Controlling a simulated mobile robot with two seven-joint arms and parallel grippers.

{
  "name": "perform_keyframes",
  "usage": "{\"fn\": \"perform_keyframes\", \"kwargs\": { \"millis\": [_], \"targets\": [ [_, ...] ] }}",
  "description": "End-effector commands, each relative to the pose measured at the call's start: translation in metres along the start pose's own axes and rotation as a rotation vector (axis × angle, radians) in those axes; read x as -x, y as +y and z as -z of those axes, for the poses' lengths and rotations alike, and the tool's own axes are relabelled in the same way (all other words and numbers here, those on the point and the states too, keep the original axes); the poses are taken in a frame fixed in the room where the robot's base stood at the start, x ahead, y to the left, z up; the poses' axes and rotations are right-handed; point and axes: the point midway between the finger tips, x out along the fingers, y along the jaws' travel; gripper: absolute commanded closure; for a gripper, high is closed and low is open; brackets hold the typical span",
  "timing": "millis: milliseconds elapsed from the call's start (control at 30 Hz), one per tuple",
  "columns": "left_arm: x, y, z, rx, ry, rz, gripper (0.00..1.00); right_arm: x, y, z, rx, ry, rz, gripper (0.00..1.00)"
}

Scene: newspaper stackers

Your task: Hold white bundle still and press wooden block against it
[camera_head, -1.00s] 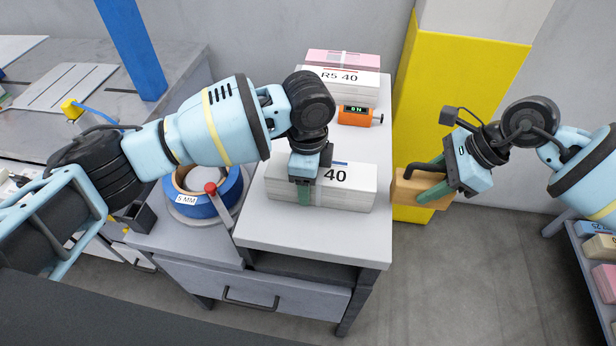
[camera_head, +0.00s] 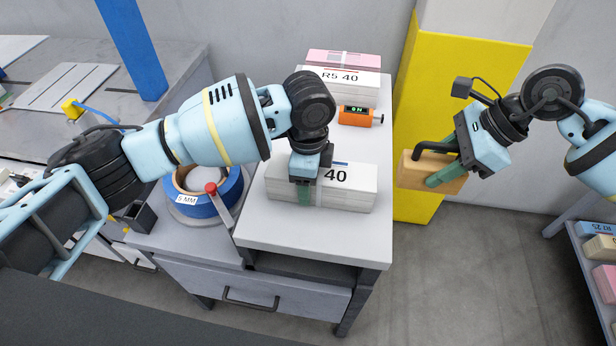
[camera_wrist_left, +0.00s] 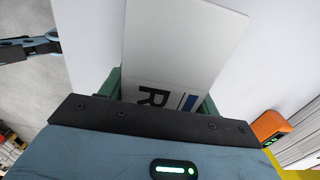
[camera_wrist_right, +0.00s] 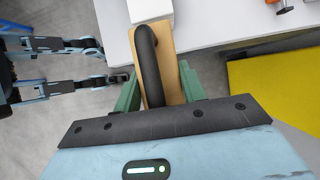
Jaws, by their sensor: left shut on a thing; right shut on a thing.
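The white bundle (camera_head: 345,188), marked 40, lies on the grey cabinet top near its front. My left gripper (camera_head: 305,190) is shut on it from above; the left wrist view shows the bundle (camera_wrist_left: 182,45) between the green fingers. The wooden block (camera_head: 425,172) with a dark handle is to the right of the cabinet, in the air. My right gripper (camera_head: 447,168) is shut on it; in the right wrist view the block (camera_wrist_right: 168,85) sits between the green fingers. A gap shows between block and bundle in the head view.
An orange device (camera_head: 357,116) and stacked bundles (camera_head: 340,80) stand at the back of the cabinet top. A blue strap roll (camera_head: 205,190) is to the left. A yellow pillar (camera_head: 450,100) rises behind the right gripper. A shelf with coloured bundles (camera_head: 600,250) is at the right.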

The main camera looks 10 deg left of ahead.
Motion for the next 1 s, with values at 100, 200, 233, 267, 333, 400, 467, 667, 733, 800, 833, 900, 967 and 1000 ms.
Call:
{"fn": "perform_keyframes", "kwargs": {
  "millis": [100, 200, 233, 267, 333, 400, 467, 667, 733, 800, 833, 900, 967, 1000],
  "targets": [
    [0.001, -0.001, 0.0, 0.001, 0.001, 0.001, 0.32, 0.001, 0.0, -0.001, 0.001, -0.001, 0.001, 0.89],
    [0.001, 0.0, 0.0, 0.001, 0.001, 0.001, 0.19, 0.001, 0.0, -0.001, 0.001, -0.001, 0.001, 0.89],
    [0.001, 0.0, 0.0, 0.001, 0.0, 0.001, 0.15, 0.001, 0.0, -0.001, 0.001, -0.001, 0.001, 0.89],
    [0.001, 0.0, 0.0, 0.001, 0.0, 0.001, 0.13, 0.001, 0.0, -0.001, 0.001, -0.001, 0.001, 0.89],
    [0.001, 0.0, 0.0, 0.001, 0.0, 0.001, 0.13, 0.001, 0.0, -0.001, 0.001, -0.001, 0.001, 0.89],
    [0.001, 0.0, 0.0, 0.0, 0.0, 0.001, 0.13, 0.001, 0.0, -0.001, 0.001, -0.001, 0.001, 0.89],
    [0.0, 0.0, 0.0, 0.0, 0.0, 0.001, 0.13, 0.0, 0.0, -0.001, 0.001, -0.001, 0.001, 0.89],
    [0.01, 0.0, 0.0, 0.0, 0.001, 0.001, 0.13, 0.0, 0.0, -0.001, 0.001, -0.001, 0.001, 0.89],
    [0.02, -0.001, 0.0, 0.0, 0.002, 0.002, 0.13, 0.0, 0.0, -0.001, 0.001, -0.001, 0.001, 0.89],
    [0.032, -0.001, 0.001, -0.001, 0.002, 0.004, 0.13, 0.0, 0.0, -0.001, 0.001, -0.001, 0.001, 0.89],
    [0.039, -0.001, 0.001, -0.001, 0.002, 0.005, 0.13, 0.001, 0.0, -0.001, 0.001, -0.001, 0.001, 0.89],
    [0.053, -0.001, 0.001, -0.001, 0.002, 0.003, 0.13, 0.001, 0.0, 0.0, 0.001, -0.001, 0.001, 0.89],
    [0.065, -0.001, 0.001, 0.0, 0.002, 0.004, 0.13, 0.0, 0.0, 0.0, 0.001, -0.001, 0.001, 0.89],
    [0.073, -0.001, 0.0, 0.0, 0.001, 0.004, 0.13, 0.001, 0.0, 0.0, 0.001, -0.001, 0.001, 0.89]
  ]
}}
